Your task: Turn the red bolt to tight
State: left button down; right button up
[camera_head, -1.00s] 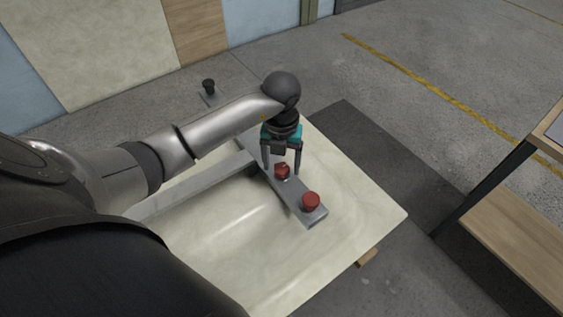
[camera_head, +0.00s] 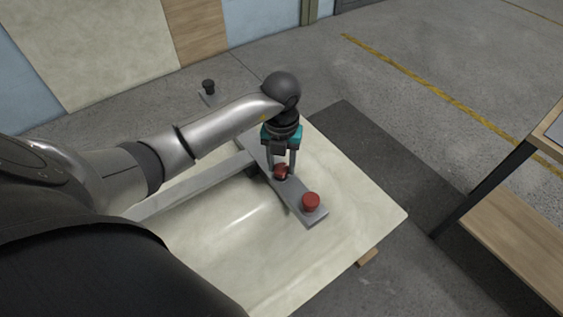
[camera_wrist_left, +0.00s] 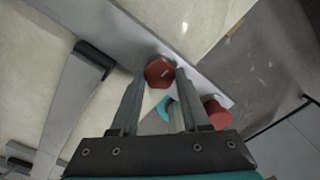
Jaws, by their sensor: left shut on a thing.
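A red bolt (camera_head: 281,173) with a hexagonal head stands on a grey metal bar (camera_head: 294,196) across the pale tub shell. In the left wrist view the bolt head (camera_wrist_left: 160,73) shows between the fingertips, with a small mark on its top. My left gripper (camera_head: 281,170) points down and is shut on this bolt. Its fingers hide part of the bolt's sides. A second red round piece (camera_head: 311,202) sits near the bar's front end, apart from the gripper; it also shows in the left wrist view (camera_wrist_left: 217,113). My right gripper is not in view.
The pale shell (camera_head: 372,205) lies below, with another grey bar (camera_head: 195,187) joining from the left. A black knob (camera_head: 208,86) on a grey plate stands behind my arm. A wooden shelf unit (camera_head: 520,212) stands at the right. Grey floor lies between.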

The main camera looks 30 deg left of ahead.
pick_arm(q)
jog(key=shift+m, duration=0.3)
jog(key=m, duration=0.3)
jog(key=shift+m+b, duration=0.3)
jog(key=shift+b, duration=0.1)
jog(key=m+b, duration=0.1)
jog(key=m, duration=0.3)
jog(key=shift+m, duration=0.3)
jog(key=m+b, duration=0.2)
jog(key=m, duration=0.3)
jog(key=shift+b, duration=0.35)
jog(key=shift+m+b, duration=0.65)
jog(key=shift+m, duration=1.45)
jog(key=shift+c, duration=1.9)
grip_release()
